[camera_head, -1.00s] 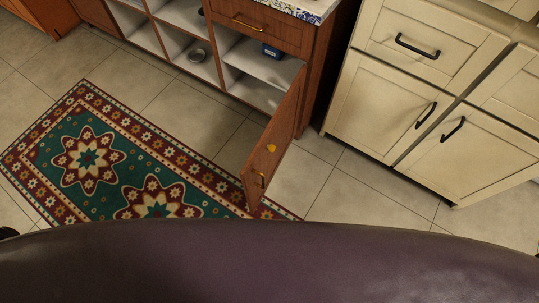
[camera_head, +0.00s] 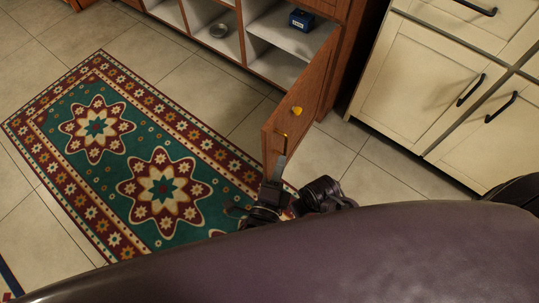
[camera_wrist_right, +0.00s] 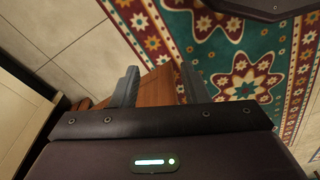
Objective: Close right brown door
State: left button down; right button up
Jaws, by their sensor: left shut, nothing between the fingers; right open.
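The right brown door (camera_head: 305,85) stands open, swung out from the brown cabinet. It carries a yellow heart-shaped ornament (camera_head: 297,110) and a small handle near its free edge.
The brown cabinet's open shelves (camera_head: 275,66) hold a blue box (camera_head: 301,20) and a round metal tin (camera_head: 218,30). A patterned rug (camera_head: 125,165) lies on the tiles at left. Cream cabinets (camera_head: 420,75) stand at right. Bare floor lies between door and cream cabinets.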

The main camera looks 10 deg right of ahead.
aim_at(276, 131)
pick_arm(q)
jog(key=w, duration=0.3)
jog(key=w+d+b, duration=0.1)
jog(key=w, duration=0.2)
jog(key=w+d, duration=0.1)
jog(key=w, duration=0.3)
jog(key=shift+d, duration=0.25)
jog(key=shift+w+a, duration=0.25)
jog(key=shift+a, duration=0.05)
pick_arm(e)
jog(key=r, duration=0.5)
jog(key=shift+s+a, duration=0.1)
jog(key=shift+a, duration=0.1)
